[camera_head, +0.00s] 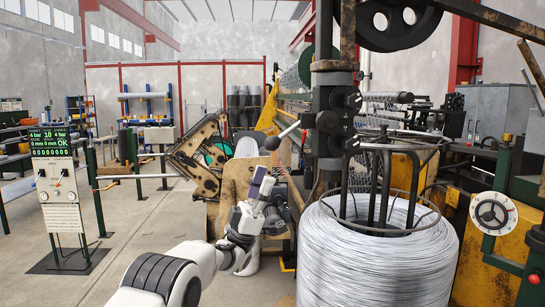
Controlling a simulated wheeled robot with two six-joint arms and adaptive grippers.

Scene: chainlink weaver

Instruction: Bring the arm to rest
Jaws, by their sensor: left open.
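My left arm (185,270) is white with black bands and reaches in from the bottom left. Its left gripper (287,188) is in front of the weaving machine, left of the big wire coil (378,255). The gripper is small and dark against the dark machine parts, and its fingertips are hard to make out. It is open, and I see nothing held in it. My right gripper is not in view.
A control stand (58,190) with a green display stands at the left. A dark post with a lever (290,130) rises beside the coil. A white dial (493,213) sits at the right. Concrete floor (130,235) is clear at the left.

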